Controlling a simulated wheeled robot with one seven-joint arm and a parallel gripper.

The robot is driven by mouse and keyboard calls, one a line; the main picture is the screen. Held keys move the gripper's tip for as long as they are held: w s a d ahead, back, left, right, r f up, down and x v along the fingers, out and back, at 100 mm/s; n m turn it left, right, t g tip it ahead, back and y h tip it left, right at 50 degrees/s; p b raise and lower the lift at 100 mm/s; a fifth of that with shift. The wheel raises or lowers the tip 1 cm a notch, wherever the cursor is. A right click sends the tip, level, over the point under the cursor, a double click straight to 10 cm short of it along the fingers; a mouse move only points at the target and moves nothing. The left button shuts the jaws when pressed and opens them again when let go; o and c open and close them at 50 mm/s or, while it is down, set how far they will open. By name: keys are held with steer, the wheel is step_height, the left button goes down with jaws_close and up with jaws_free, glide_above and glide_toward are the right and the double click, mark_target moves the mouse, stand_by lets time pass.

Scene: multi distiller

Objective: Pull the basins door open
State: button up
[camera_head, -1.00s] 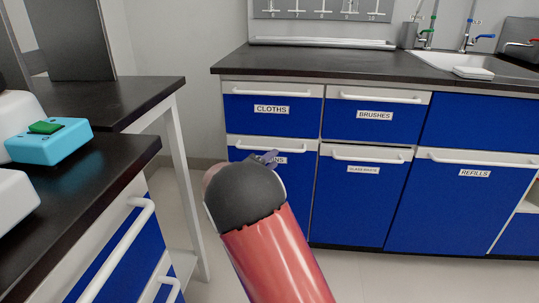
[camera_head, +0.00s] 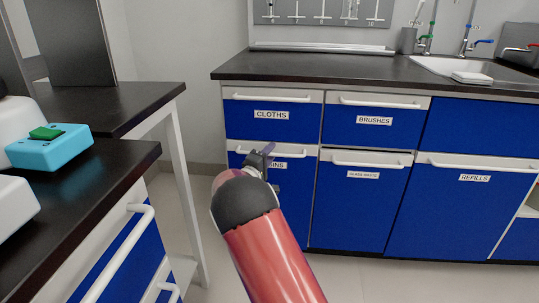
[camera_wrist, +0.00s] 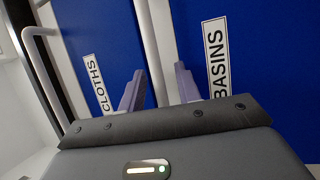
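The basins door (camera_head: 290,205) is a blue door below the cloths drawer, shut, its label partly hidden behind my gripper in the head view. Its white bar handle (camera_head: 295,155) runs across its top edge. In the wrist view the BASINS label (camera_wrist: 217,58) is right of my gripper. My gripper (camera_head: 265,160) is at the left part of this handle; in the wrist view its two fingers (camera_wrist: 159,88) stand apart. I cannot tell whether the handle is touched.
The cloths drawer (camera_head: 270,125) is directly above, its handle (camera_wrist: 48,85) left in the wrist view. The glass waste door (camera_head: 362,205) stands right of the basins door. A dark-topped bench (camera_head: 85,165) with a drawer handle (camera_head: 120,250) is close on the left.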

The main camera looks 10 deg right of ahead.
jaws_close()
steer(key=shift+s+a, duration=0.1)
steer(key=s+a+m+g+h+b, duration=0.2)
steer(key=s+a+m+g+h, duration=0.3)
steer(key=g, duration=0.3)
steer(key=shift+a+m+g+h, duration=0.4)
steer(key=shift+a+m, duration=0.05)
steer(key=shift+m, duration=0.15)
steer(key=shift+f, duration=0.1)
